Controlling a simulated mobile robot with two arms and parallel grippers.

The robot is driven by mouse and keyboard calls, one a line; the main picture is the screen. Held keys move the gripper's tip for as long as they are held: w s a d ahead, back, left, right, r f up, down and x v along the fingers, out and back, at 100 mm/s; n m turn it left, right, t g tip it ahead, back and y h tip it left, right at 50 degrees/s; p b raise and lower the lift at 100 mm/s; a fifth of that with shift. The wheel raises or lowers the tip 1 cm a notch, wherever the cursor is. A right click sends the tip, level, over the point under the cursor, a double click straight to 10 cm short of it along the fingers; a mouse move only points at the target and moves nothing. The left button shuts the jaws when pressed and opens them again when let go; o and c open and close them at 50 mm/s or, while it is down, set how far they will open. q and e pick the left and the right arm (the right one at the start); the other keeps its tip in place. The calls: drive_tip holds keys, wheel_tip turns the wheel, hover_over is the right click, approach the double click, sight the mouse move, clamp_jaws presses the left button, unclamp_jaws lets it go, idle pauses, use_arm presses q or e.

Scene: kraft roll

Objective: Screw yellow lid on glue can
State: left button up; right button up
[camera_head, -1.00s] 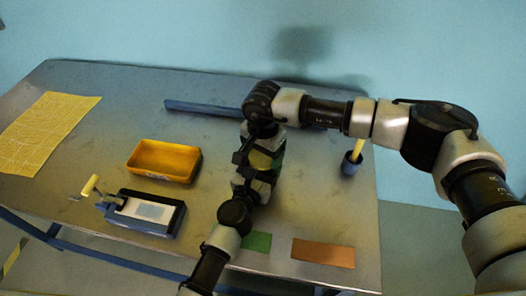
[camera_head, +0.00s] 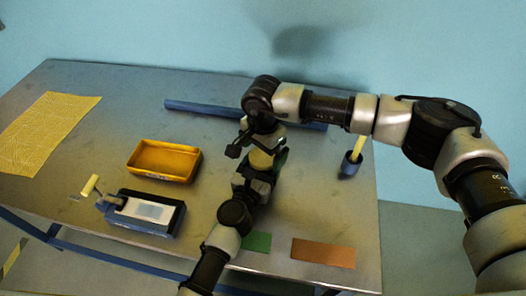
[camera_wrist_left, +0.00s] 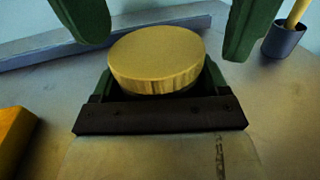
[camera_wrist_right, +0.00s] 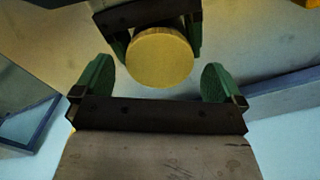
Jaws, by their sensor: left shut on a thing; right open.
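The yellow lid (camera_head: 261,159) sits level on top of what my left gripper (camera_head: 256,180) holds; the glue can under it is hidden by the fingers. In the left wrist view the round lid (camera_wrist_left: 157,58) shows between and above the green left fingers, which are shut on the can. My right gripper (camera_head: 258,150) is open just above the lid, its fingers apart on either side and not touching it. The right wrist view shows the lid's flat top (camera_wrist_right: 160,58) beyond the open right fingers (camera_wrist_right: 158,82).
A yellow tray (camera_head: 137,165) and a dark device with a yellow handle (camera_head: 172,224) lie left. A blue bar (camera_head: 200,109) lies behind. A cup with a yellow stick (camera_head: 349,166) stands right. Green (camera_head: 257,242) and brown (camera_head: 323,253) patches mark the front edge.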

wheel_tip(320, 180, up, 11)
idle(0.3)
drive_tip(key=shift+f, duration=0.1)
use_arm(q)
drive_tip(key=o, duration=1.7)
drive_tip(key=b+v, duration=0.1)
drive_tip(key=v, duration=0.9)
drive_tip(key=shift+s+a, duration=0.15)
drive_tip(key=shift+s, duration=0.2)
use_arm(e)
drive_tip(key=shift+f, duration=0.45)
use_arm(q)
drive_tip(key=shift+f, duration=0.1)
